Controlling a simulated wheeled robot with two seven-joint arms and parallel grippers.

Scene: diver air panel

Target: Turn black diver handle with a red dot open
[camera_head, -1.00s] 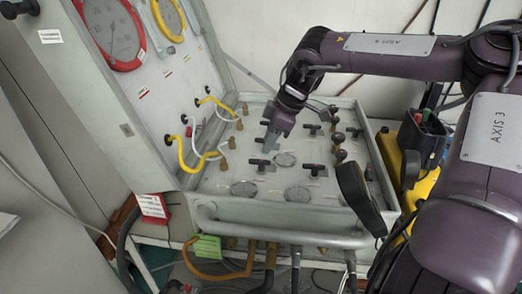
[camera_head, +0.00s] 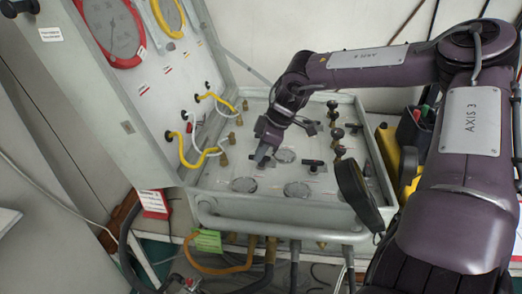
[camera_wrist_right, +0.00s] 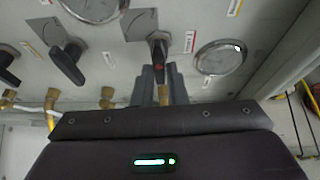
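The black handle with a red dot (camera_wrist_right: 158,46) is on the panel face in the right wrist view, at top centre, its free end pointing down towards my gripper. My right gripper (camera_wrist_right: 161,84) has its two grey fingers apart, one on each side of the handle's end. I cannot tell whether they touch it. In the head view my right gripper (camera_head: 263,154) is low over the middle-left of the panel (camera_head: 215,178) and mostly hides that handle. My left gripper is not in view.
Another black handle (camera_wrist_right: 67,64) and a round gauge (camera_wrist_right: 220,57) flank the handle. Black knobs (camera_head: 337,134) stand on the panel's right side. Yellow hoses (camera_head: 187,152) and brass fittings (camera_head: 224,159) lie at its left. The raised lid (camera_head: 110,80) stands at left.

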